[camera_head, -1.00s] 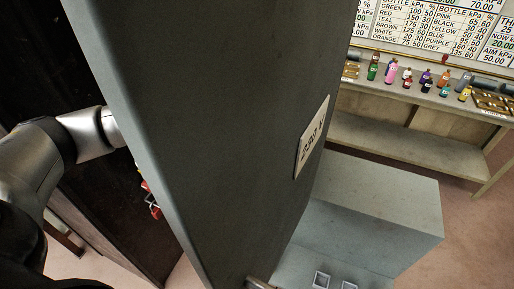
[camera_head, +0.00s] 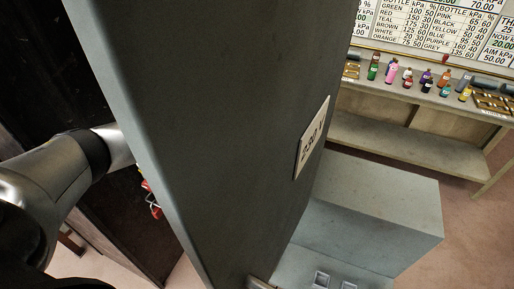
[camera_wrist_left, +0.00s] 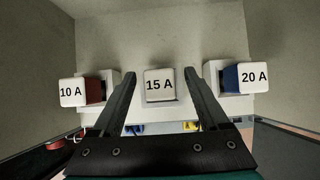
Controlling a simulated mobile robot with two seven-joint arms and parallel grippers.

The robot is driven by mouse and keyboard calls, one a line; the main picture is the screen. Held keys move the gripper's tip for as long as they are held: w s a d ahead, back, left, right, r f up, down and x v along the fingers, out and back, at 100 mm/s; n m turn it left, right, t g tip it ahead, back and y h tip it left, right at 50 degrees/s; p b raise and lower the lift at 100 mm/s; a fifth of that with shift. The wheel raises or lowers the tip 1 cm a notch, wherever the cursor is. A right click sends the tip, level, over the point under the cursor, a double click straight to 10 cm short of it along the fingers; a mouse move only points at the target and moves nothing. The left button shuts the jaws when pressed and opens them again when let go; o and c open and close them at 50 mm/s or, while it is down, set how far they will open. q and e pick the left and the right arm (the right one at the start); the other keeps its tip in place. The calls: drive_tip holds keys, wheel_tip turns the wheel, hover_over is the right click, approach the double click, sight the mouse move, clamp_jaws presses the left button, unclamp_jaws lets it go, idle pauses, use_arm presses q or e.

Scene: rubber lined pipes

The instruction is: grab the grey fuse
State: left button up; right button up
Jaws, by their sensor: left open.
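In the left wrist view, three fuse blocks sit in a row on a pale wall. The middle block, labelled 15 A (camera_wrist_left: 160,85), has a white-grey front; its body colour behind the front is hard to tell. A red fuse labelled 10 A (camera_wrist_left: 76,92) is at left and a blue fuse labelled 20 A (camera_wrist_left: 250,77) at right. My left gripper (camera_wrist_left: 159,74) is open, its fingers to either side of the 15 A block with gaps showing. In the head view, the gripper and fuses are hidden behind a grey panel. My right gripper is not in view.
The large grey panel (camera_head: 220,130) with a label plate (camera_head: 311,137) stands right of my left arm. A grey box (camera_head: 370,215) is beyond it. A bench (camera_head: 420,140) at back right holds several coloured bottles. A red object (camera_head: 152,204) shows beside the panel.

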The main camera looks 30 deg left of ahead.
use_arm(q)
clamp_jaws()
idle(0.5)
